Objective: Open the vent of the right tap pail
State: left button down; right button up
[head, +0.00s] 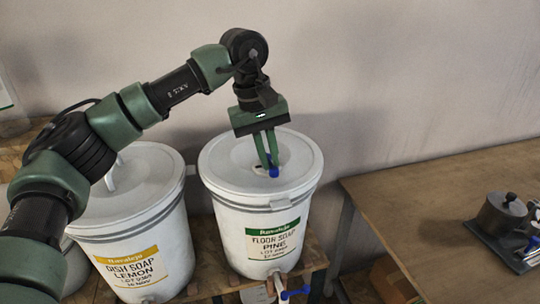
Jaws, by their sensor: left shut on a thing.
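The right tap pail (265,215) is white with a green "Floor Soap Pine" label and stands upright on a wooden shelf. A tap with a blue handle (295,293) shows low on the pail's front. My right gripper is not in view.
A white "Dish Soap Lemon" pail (125,230) stands to the left, partly behind my left arm. A wooden table (420,210) at the right holds a metal pot (501,214) on a dark tray. A plain wall is behind the pails.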

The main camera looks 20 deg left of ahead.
aim_at(264, 179)
pick_arm(q)
jog(key=shift+s+d+f, duration=0.1)
jog(key=shift+s+f, duration=0.05)
jog(key=shift+f, duration=0.15)
jog(key=c, duration=1.5)
grip_release()
jog(key=shift+r, duration=0.2)
notch_tip(264, 179, up, 8)
jog(key=a+b, duration=0.1)
jog(key=shift+s+f+b, duration=0.2)
jog(key=shift+s+b, duration=0.15)
jog(key=shift+s, duration=0.05)
jog(key=shift+a, duration=0.1)
